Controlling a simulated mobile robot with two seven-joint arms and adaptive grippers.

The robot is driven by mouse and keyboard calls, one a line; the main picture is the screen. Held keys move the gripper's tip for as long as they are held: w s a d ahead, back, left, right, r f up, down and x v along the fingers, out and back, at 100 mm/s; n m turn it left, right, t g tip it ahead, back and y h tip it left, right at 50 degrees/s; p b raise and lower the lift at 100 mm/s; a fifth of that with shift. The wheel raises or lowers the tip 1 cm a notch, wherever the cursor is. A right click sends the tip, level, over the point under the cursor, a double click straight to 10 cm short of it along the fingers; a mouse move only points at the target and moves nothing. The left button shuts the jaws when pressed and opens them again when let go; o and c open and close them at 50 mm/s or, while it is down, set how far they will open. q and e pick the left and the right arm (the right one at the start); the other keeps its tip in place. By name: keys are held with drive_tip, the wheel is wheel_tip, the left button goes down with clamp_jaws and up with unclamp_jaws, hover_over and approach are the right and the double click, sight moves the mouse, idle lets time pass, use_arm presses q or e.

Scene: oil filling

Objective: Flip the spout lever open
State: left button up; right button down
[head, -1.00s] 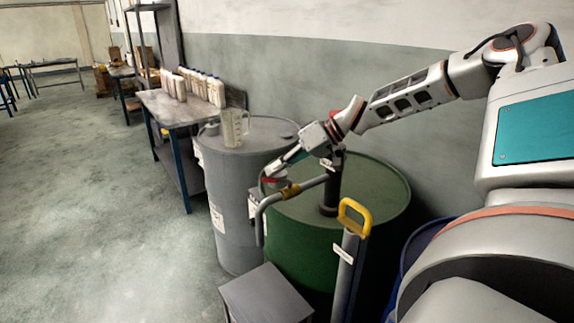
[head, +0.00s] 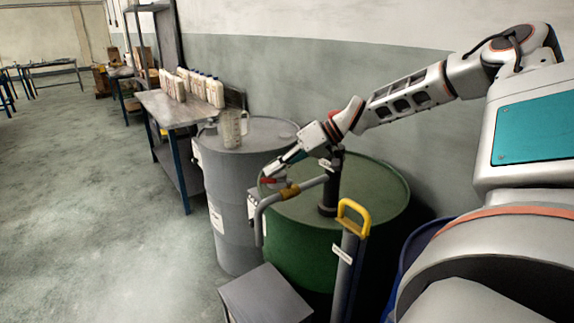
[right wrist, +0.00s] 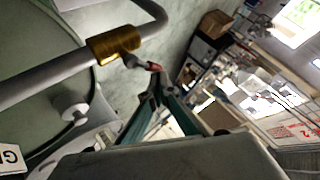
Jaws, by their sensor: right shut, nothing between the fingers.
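The grey spout pipe (head: 306,186) runs out over the green drum (head: 375,195) and bends down at its left end. A brass collar (head: 289,191) sits on it and also shows in the right wrist view (right wrist: 117,44). The spout lever, with its red tip (head: 267,180), stands out from the collar; in the right wrist view the red tip (right wrist: 155,66) is just beyond my fingertips. My right gripper (head: 272,170) is shut and empty, close beside the lever; I cannot tell whether they touch. My left gripper is out of view.
A grey drum (head: 235,190) behind carries a clear measuring jug (head: 232,128). A yellow-handled post (head: 346,262) rises in front of the green drum, beside a grey box-like stand (head: 265,293). A bench (head: 180,112) holds several bottles. The floor at left is clear.

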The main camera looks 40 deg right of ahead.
drive_tip(key=shift+s+d, duration=0.1)
idle(0.4)
drive_tip(key=shift+s+d+p, duration=0.4)
drive_tip(key=shift+d+p, duration=0.1)
drive_tip(key=shift+d, duration=0.05)
drive_tip(key=v, duration=1.2)
drive_tip(key=shift+f, duration=0.1)
idle(0.5)
